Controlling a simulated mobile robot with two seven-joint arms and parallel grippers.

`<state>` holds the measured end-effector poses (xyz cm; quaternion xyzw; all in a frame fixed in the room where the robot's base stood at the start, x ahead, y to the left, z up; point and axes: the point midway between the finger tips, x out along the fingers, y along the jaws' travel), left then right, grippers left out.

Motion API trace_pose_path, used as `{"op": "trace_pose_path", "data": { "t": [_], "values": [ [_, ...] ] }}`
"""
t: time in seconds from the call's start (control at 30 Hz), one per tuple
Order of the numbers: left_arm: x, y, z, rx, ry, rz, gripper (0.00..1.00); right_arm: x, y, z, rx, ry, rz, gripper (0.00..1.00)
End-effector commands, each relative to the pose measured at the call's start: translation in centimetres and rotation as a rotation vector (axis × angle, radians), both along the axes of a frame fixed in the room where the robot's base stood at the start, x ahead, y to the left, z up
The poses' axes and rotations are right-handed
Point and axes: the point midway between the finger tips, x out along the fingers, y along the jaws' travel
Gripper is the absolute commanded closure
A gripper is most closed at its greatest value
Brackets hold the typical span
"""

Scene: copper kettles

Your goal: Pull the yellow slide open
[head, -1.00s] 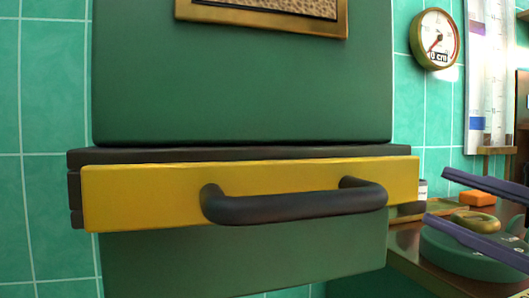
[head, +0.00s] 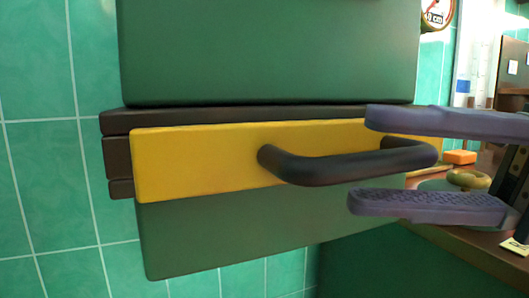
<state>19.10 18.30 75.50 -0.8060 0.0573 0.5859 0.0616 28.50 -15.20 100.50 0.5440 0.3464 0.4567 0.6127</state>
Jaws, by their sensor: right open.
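The yellow slide (head: 205,160) is a flat bar-shaped front across the green cabinet, backed by dark brown layers that show at its left end. A dark bowed handle (head: 320,168) sticks out from its right half. My right gripper (head: 363,158) comes in from the right with two purple fingers. It is open, one finger above and one below the right part of the handle, with visible gaps. The upper finger covers the slide's upper right part. I cannot tell how far the slide stands out. My left gripper is not in view.
The green cabinet (head: 265,50) fills the middle. At the right, a counter (head: 470,262) holds an orange block (head: 459,157) and a brass ring-shaped piece (head: 468,179). A round gauge (head: 436,14) hangs on the teal tiled wall (head: 40,170).

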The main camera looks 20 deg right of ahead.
Motion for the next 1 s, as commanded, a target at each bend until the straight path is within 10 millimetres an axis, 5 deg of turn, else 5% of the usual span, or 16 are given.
{"op": "trace_pose_path", "data": {
  "t": [0.2, 0.5, 0.93, 1.0],
  "values": [
    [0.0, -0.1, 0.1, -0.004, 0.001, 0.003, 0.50, 0.7, 1.9, 0.2, 0.001, 0.000, -0.001, 0.52],
    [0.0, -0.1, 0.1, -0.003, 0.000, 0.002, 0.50, 0.8, 2.1, 0.2, 0.002, 0.001, -0.002, 0.52],
    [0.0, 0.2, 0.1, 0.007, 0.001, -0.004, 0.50, 0.8, 2.0, 0.1, 0.002, 0.001, -0.002, 1.00],
    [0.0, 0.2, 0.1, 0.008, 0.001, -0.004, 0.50, 0.8, 2.0, 0.2, 0.002, 0.001, -0.002, 1.00]
  ]
}}
